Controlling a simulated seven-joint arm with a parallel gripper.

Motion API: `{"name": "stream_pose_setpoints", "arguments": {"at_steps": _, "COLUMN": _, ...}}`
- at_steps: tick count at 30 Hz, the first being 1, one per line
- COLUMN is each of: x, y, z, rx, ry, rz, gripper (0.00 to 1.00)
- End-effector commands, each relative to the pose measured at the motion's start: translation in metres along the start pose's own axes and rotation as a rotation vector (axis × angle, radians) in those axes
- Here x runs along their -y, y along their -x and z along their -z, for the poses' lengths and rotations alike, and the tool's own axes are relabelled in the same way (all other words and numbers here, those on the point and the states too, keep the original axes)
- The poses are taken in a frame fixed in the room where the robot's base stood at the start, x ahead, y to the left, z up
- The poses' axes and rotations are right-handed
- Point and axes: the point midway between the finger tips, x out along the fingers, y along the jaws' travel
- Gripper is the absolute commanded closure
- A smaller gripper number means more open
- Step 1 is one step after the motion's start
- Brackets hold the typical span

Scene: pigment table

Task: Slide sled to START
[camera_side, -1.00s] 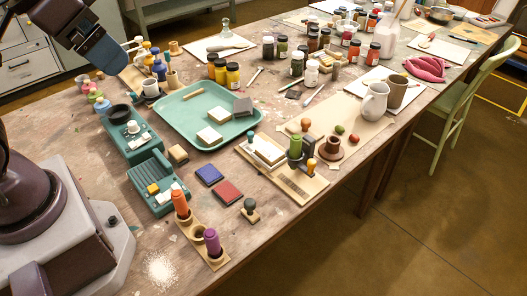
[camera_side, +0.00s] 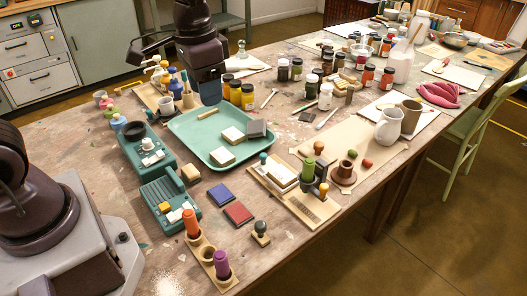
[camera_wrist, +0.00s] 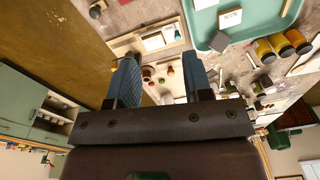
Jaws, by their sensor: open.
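A long light-wood track board (camera_side: 318,208) lies right of the table's middle, with faint dark markings near its front end. A pale flat block (camera_side: 279,173), which may be the sled, sits in its back part. A dark bracket with a green cylinder (camera_side: 308,171) stands beside the block. The word START is too small to read. The board's tray-like part also shows in the wrist view (camera_wrist: 178,36), with the pale block (camera_wrist: 153,41) in it.
The teal tray (camera_side: 182,129) holds pale blocks and a grey block. Yellow jars (camera_side: 235,93) stand behind it. Blue and red pads (camera_side: 238,213) and a stamp (camera_side: 260,231) lie in front of the board.

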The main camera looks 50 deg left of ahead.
Motion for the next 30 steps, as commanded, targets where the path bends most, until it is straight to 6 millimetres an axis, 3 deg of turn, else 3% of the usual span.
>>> {"name": "stream_pose_setpoints", "arguments": {"at_steps": 3, "x": 0.008, "y": -0.039, "z": 0.034, "rx": 0.067, "ry": -0.097, "rz": -0.018, "gripper": 0.54}}
{"name": "stream_pose_setpoints", "arguments": {"at_steps": 9, "x": 0.020, "y": -0.101, "z": 0.082, "rx": 0.119, "ry": -0.293, "rz": -0.048, "gripper": 0.54}}
{"name": "stream_pose_setpoints", "arguments": {"at_steps": 13, "x": 0.026, "y": -0.124, "z": 0.110, "rx": 0.106, "ry": -0.435, "rz": -0.055, "gripper": 0.54}}
{"name": "stream_pose_setpoints", "arguments": {"at_steps": 15, "x": 0.030, "y": -0.118, "z": 0.126, "rx": 0.068, "ry": -0.517, "rz": -0.041, "gripper": 0.54}}
{"name": "stream_pose_setpoints", "arguments": {"at_steps": 17, "x": 0.031, "y": -0.113, "z": 0.132, "rx": 0.049, "ry": -0.570, "rz": -0.032, "gripper": 0.54}}
{"name": "stream_pose_setpoints", "arguments": {"at_steps": 23, "x": 0.030, "y": -0.121, "z": 0.130, "rx": 0.054, "ry": -0.634, "rz": -0.037, "gripper": 0.54}}
{"name": "stream_pose_setpoints", "arguments": {"at_steps": 30, "x": 0.029, "y": -0.163, "z": 0.126, "rx": 0.057, "ry": -0.633, "rz": -0.039, "gripper": 0.54}}
